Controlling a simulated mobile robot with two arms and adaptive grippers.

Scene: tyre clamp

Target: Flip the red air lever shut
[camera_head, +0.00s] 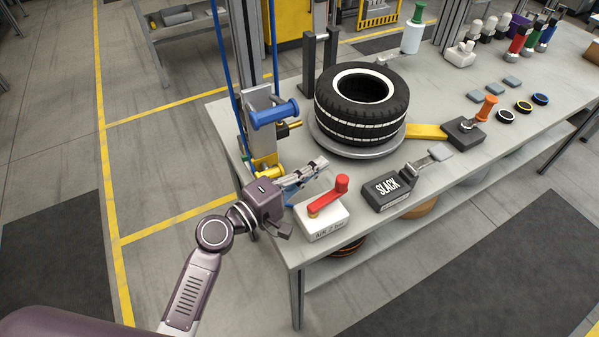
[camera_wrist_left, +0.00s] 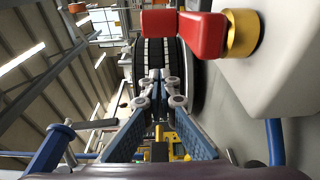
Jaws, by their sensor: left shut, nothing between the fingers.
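The red air lever (camera_head: 328,194) sits on a white block (camera_head: 323,222) labelled AIR at the table's near left corner. The lever slants up to the right from a brass pivot. In the left wrist view the red lever (camera_wrist_left: 185,32) and its brass pivot (camera_wrist_left: 242,33) show large at the top. My left gripper (camera_head: 322,163) is shut and empty, above the table just behind and left of the lever, apart from it. Its fingers (camera_wrist_left: 160,85) also show in the left wrist view, tips together. My right gripper is not in view.
A tyre (camera_head: 362,104) lies on a round plate behind the lever. A black SLACK block (camera_head: 388,190) with a metal lever stands right of the air block. A blue-handled clamp post (camera_head: 270,113) stands behind my left gripper. An orange-handled block (camera_head: 466,131) is farther right.

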